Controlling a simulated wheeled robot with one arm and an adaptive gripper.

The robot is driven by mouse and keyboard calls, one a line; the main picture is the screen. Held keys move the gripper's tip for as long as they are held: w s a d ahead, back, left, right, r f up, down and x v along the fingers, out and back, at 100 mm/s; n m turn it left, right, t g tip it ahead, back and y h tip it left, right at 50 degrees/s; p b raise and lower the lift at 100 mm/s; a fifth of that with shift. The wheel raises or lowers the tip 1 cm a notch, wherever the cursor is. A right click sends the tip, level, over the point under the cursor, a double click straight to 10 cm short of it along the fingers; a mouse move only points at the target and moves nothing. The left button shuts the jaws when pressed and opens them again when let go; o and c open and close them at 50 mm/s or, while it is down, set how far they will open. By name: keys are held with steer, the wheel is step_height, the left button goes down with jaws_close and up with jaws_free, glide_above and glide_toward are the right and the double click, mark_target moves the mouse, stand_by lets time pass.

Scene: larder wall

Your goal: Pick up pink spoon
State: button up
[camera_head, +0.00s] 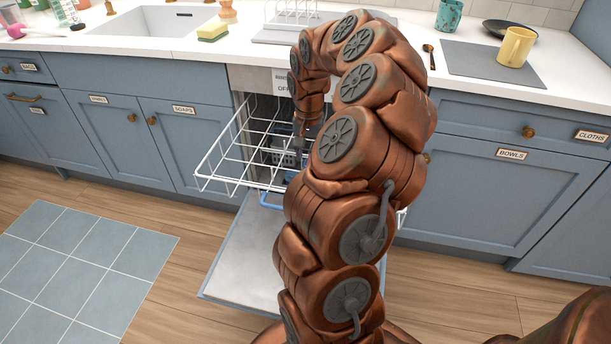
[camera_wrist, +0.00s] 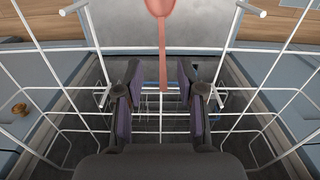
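The pink spoon (camera_wrist: 162,45) shows in the wrist view, its bowl at the top edge and its handle running down toward my gripper. My gripper (camera_wrist: 160,80) is open, with dark fingers apart on either side of the lower end of the handle. Gaps show between the handle and both fingers, so it is not held. In the head view my gripper (camera_head: 298,130) reaches down into the open dishwasher, partly hidden by my arm. I cannot make out this spoon in the head view.
White wire rack (camera_head: 222,165) bars surround my gripper. The dishwasher door (camera_head: 245,262) hangs open below. The counter above holds a yellow sponge (camera_head: 213,32), a dark spoon (camera_head: 430,56), a yellow mug (camera_head: 516,46) and a grey mat (camera_head: 470,62).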

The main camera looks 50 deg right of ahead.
mark_target(307, 165)
step_height(307, 165, down, 4)
steer(key=shift+w+a+f, duration=0.1)
steer(key=shift+f, duration=0.1)
jaws_close()
stand_by(0.4)
